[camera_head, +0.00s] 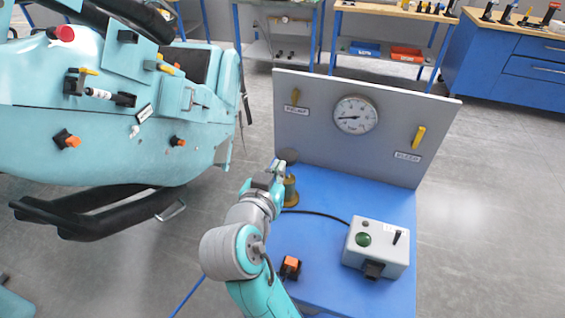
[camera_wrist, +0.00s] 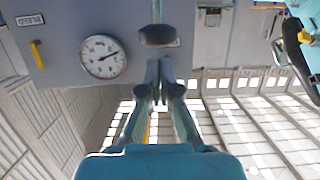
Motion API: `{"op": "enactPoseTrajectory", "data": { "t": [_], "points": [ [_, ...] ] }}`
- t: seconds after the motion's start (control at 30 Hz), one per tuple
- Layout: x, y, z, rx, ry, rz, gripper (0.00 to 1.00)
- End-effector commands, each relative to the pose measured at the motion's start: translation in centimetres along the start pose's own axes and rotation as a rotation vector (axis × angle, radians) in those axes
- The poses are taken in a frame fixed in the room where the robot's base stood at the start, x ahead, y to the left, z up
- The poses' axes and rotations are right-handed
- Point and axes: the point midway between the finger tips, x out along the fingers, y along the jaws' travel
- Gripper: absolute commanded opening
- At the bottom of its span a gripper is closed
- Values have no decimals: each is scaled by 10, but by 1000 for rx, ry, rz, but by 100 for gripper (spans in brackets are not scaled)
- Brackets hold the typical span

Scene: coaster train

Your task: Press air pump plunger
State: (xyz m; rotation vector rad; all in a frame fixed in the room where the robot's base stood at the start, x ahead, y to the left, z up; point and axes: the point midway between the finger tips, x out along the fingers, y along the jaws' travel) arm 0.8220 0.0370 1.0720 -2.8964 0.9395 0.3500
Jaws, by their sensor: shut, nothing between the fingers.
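The air pump (camera_head: 291,192) is a brass cylinder standing on the blue bench, with a dark round plunger knob (camera_head: 288,155) on top. My gripper (camera_head: 276,166) is beside the pump's top, just left of the knob in the head view, and partly covers the rod. In the wrist view, the knob (camera_wrist: 160,37) and its thin rod (camera_wrist: 157,10) show beyond my fingertips (camera_wrist: 160,65). The fingers are shut together and empty, close to the knob. I cannot tell whether they touch it.
A grey control box (camera_head: 376,248) and an orange-black switch (camera_head: 290,267) are on the bench (camera_head: 335,205). A teal coaster car (camera_head: 110,140) stands left.

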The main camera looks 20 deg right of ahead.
Motion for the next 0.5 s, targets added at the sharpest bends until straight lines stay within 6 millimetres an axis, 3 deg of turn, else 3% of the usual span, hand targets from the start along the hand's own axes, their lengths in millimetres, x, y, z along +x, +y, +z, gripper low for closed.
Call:
{"op": "enactPoseTrajectory", "data": {
  "t": [0.2, 0.5],
  "points": [
    [-31, 0, -1, 1, 2, -2, 0],
    [-40, 0, -1, 1, 2, 0, 0]
  ]
}}
